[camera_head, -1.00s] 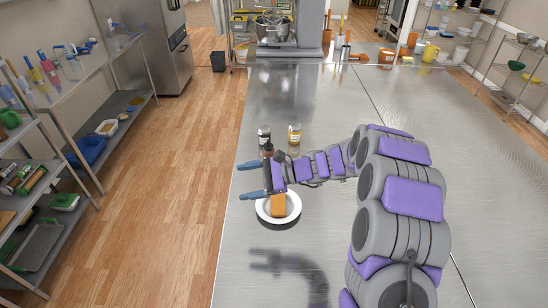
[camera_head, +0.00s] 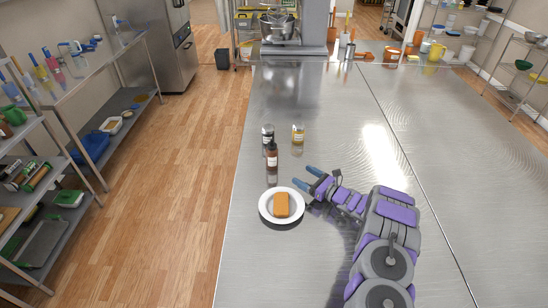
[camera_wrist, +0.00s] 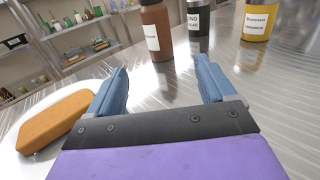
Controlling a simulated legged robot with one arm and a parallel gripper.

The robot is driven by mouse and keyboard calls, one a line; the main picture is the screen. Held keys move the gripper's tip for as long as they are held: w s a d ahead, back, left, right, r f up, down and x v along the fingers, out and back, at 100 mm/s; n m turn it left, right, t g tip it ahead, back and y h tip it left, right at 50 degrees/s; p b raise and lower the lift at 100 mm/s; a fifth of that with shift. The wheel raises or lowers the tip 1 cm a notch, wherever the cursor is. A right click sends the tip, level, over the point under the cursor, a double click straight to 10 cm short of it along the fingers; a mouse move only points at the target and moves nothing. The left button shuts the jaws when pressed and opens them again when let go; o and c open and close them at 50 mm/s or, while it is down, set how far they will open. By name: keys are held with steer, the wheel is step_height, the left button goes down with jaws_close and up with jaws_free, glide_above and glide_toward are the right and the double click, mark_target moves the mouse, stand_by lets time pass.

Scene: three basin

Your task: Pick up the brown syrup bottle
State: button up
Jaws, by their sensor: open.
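The brown syrup bottle (camera_head: 272,157) stands upright on the metal table, just beyond the white plate. In the wrist view the brown bottle (camera_wrist: 157,32) stands ahead of my gripper, its top cut off by the frame and its white label facing me. My gripper (camera_head: 305,177) is low over the table, to the right of the plate and to the right of and nearer than the bottle. In the wrist view the blue fingers of my gripper (camera_wrist: 162,78) are spread wide with nothing between them. The bottle is beyond the fingertips, apart from them.
A white plate (camera_head: 267,213) holds an orange-brown block (camera_head: 282,205) to the left of my gripper. A dark bottle (camera_head: 268,134) stands behind the brown one, and a yellow bottle (camera_head: 298,135) stands behind to the right. The metal table (camera_head: 420,160) is clear on the right.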

mark_target(277, 160)
steer(key=b+x, duration=0.1)
steer(key=x, duration=1.1)
steer(key=shift+s+f, duration=0.1)
steer(key=shift+s, duration=0.05)
steer(key=shift+r+b+x, duration=0.15)
steer(key=shift+b+x, duration=0.25)
steer(key=shift+x, duration=0.95)
steer(key=shift+r+b+x, duration=0.1)
steer(key=shift+b+x, duration=0.3)
steer(key=shift+x, duration=0.95)
steer(key=shift+c, duration=0.4)
steer(key=c, duration=1.1)
